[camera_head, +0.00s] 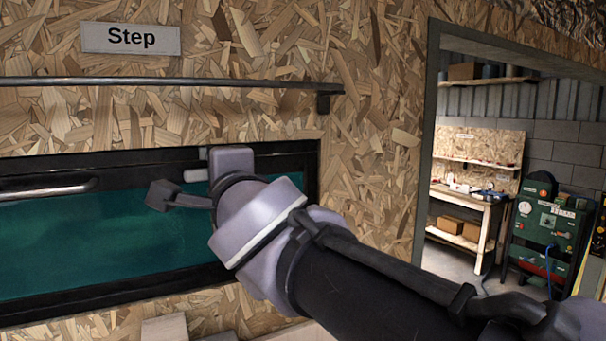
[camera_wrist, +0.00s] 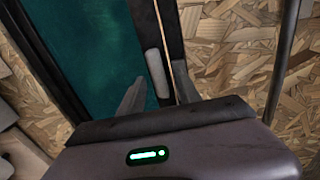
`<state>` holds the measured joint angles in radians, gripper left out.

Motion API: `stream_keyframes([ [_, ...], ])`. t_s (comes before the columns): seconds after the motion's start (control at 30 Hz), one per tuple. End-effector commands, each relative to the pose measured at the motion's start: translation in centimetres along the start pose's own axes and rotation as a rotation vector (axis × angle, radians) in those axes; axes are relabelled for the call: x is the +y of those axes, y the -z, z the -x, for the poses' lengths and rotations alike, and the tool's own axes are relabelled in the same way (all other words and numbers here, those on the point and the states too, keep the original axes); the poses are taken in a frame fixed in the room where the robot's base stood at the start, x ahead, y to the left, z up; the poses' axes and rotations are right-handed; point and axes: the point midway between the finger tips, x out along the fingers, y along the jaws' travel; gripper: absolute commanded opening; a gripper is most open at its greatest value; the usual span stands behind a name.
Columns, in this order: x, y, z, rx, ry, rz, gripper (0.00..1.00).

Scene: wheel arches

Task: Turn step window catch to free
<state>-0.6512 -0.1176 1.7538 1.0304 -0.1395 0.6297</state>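The step window (camera_head: 110,235) has a teal pane in a dark frame, under a "Step" sign. Its catch (camera_head: 195,175) is a small pale grey lever on the top rail, lying along the rail. In the wrist view the catch (camera_wrist: 156,72) shows as a pale bar along the dark frame. My gripper (camera_head: 230,162) is at the window's top rail, just right of the catch, and hides part of it. In the wrist view my gripper (camera_wrist: 158,80) is open, one finger on each side of the lever's near end. I cannot tell whether a finger touches it.
A dark rail (camera_head: 170,83) runs across the board wall above the window. A pull bar (camera_head: 45,190) is on the window at the left. A doorway at the right opens on a workbench (camera_head: 465,195) and a green machine (camera_head: 548,228). Pale blocks (camera_head: 165,328) stand below the window.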

Motion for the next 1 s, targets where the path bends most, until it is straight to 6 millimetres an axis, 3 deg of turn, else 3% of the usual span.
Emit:
stream_keyframes([
  [0.23, 0.0, 0.0, 0.2, 0.000, 0.000, 0.001, 0.40],
  [0.33, -0.2, 0.0, 1.6, -0.001, 0.001, 0.001, 0.40],
  [0.7, -0.8, -0.1, 13.1, -0.002, 0.003, 0.000, 0.40],
  [0.83, -0.6, -0.1, 15.9, -0.002, 0.002, 0.000, 0.40],
  [1.0, -0.2, 0.0, 17.4, -0.001, 0.000, 0.000, 0.40],
])
